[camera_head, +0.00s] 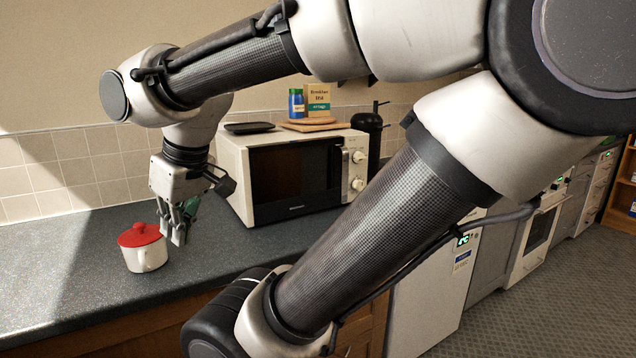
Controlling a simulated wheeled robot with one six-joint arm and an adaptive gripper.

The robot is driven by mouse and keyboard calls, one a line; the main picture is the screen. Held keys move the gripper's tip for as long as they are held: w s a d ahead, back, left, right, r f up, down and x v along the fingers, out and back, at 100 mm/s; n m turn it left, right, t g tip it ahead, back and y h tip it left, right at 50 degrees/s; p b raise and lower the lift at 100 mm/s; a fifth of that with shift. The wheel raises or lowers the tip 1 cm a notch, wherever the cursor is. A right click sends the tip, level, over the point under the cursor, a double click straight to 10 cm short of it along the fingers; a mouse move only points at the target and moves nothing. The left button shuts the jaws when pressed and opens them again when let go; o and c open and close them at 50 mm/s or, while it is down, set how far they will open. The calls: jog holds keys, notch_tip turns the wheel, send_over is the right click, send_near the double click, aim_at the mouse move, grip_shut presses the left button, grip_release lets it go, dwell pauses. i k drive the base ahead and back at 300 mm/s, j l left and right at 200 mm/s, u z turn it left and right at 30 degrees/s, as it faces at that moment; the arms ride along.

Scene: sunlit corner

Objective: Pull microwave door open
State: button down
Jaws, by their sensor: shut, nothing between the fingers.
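The microwave (285,208) is cream with a dark glass door (290,178), and it stands on the dark counter. Its door looks shut. The control panel with two round knobs (357,170) is on its right side. My gripper (177,236) hangs pointing down in front of and left of the microwave, with its fingers together and nothing between them. It is apart from the door.
A white pot with a red lid (146,258) stands on the counter (90,290) just left of my gripper. A board, a blue jar (296,103) and a box (317,98) sit on the microwave. A black cylindrical thing (367,126) stands behind its right side.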

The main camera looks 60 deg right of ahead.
aim_at(284, 180)
jog(key=k+l+z, duration=0.1)
jog(key=z, duration=1.55)
jog(key=k+l, duration=0.15)
jog(key=l, duration=0.15)
jog(key=k+l+z, duration=0.1)
jog(key=k+l, duration=0.1)
jog(key=l, duration=0.05)
